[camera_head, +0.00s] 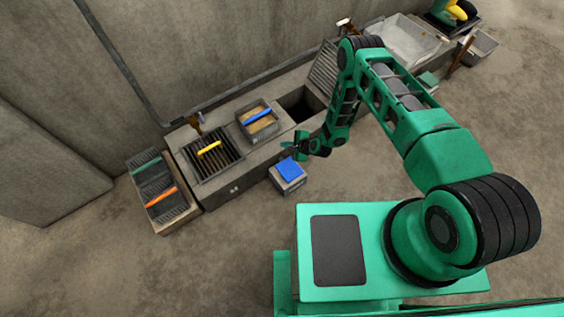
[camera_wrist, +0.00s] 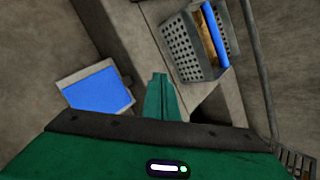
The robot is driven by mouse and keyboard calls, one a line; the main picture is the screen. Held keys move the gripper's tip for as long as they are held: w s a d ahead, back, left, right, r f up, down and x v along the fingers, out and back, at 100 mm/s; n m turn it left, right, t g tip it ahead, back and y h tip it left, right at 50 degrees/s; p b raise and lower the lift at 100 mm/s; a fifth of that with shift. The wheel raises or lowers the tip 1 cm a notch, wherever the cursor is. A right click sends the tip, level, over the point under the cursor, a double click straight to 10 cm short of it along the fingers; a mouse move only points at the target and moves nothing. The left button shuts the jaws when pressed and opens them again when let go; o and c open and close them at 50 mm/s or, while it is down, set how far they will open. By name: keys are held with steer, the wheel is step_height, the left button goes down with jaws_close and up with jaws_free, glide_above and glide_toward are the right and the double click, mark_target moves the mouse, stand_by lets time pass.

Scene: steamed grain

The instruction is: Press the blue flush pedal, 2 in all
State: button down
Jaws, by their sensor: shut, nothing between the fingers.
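The blue flush pedal (camera_head: 289,168) sits on top of a small grey box on the floor, in front of the long concrete bench. In the wrist view the blue pedal (camera_wrist: 99,91) lies to the left of my gripper (camera_wrist: 158,78). My gripper (camera_head: 288,145) is shut and empty. In the head view it is just above the pedal in the picture, near the bench's front edge. I see no contact between the fingers and the pedal; their height over it is hard to tell.
The bench (camera_head: 225,188) holds a grate with a yellow-handled tool (camera_head: 210,147), a perforated basket with a blue handle (camera_head: 257,116) and a dark open pit (camera_head: 299,103). A low rack with green and orange handles (camera_head: 160,197) stands at left. Floor in front is clear.

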mark_target(285, 162)
steer(key=shift+s+a+f+m, duration=0.3)
steer(key=shift+s+f, duration=0.3)
steer(key=shift+f, duration=0.15)
steer(key=shift+f, duration=0.1)
steer(key=shift+f, duration=4.3)
steer(key=shift+d+f, duration=0.1)
steer(key=shift+f, duration=0.05)
steer(key=shift+f, duration=0.2)
steer(key=shift+f, duration=0.2)
